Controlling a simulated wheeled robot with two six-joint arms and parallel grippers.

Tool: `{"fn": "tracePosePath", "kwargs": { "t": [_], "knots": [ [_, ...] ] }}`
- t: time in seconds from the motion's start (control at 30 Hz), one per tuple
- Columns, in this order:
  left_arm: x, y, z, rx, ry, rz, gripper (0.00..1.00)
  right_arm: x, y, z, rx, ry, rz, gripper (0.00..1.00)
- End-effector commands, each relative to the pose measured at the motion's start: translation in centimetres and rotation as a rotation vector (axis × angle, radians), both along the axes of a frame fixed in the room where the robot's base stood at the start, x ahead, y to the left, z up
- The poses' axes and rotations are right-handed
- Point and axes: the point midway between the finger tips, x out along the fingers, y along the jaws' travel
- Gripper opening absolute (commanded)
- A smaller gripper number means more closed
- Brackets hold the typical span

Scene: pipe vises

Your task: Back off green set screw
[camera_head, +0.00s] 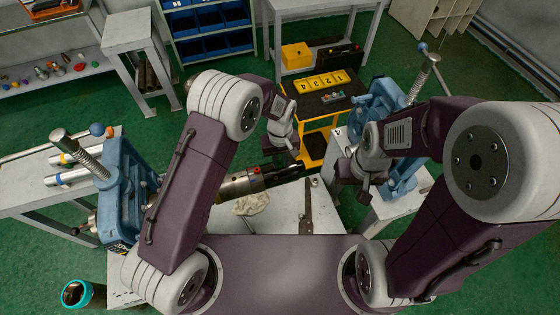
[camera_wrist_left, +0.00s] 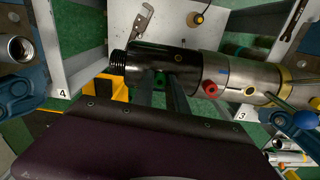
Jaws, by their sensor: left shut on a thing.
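A pipe assembly (camera_head: 240,185) lies slanted across the middle of the head view, with a silver body and a black end. In the left wrist view its black part (camera_wrist_left: 160,60) ends in a thread at left.
Blue vises stand at left (camera_head: 122,190) and right (camera_head: 385,105). A white table (camera_head: 285,215) lies below the pipe, bearing a pale cloth (camera_head: 250,203) and a dark tool (camera_head: 308,210). A yellow cart (camera_head: 315,145) stands behind. A teal-rimmed bin (camera_head: 78,293) is at lower left.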

Motion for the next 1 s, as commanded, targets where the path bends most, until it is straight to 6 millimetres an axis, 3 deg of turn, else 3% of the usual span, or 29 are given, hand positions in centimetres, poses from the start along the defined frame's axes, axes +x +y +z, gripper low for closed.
{"fn": "tracePosePath", "kwargs": {
  "t": [0.6, 1.0],
  "knots": [
    [0.29, -0.04, 0.10, -0.006, -0.007, 0.554, 0.00, 0.00, 0.00, -0.36, 0.000, 0.000, 0.000, 0.36],
    [0.19, 0.01, 0.04, -0.004, -0.004, 0.762, 0.00, 0.00, 0.00, -0.45, 0.000, 0.000, 0.000, 0.36]
  ]
}}
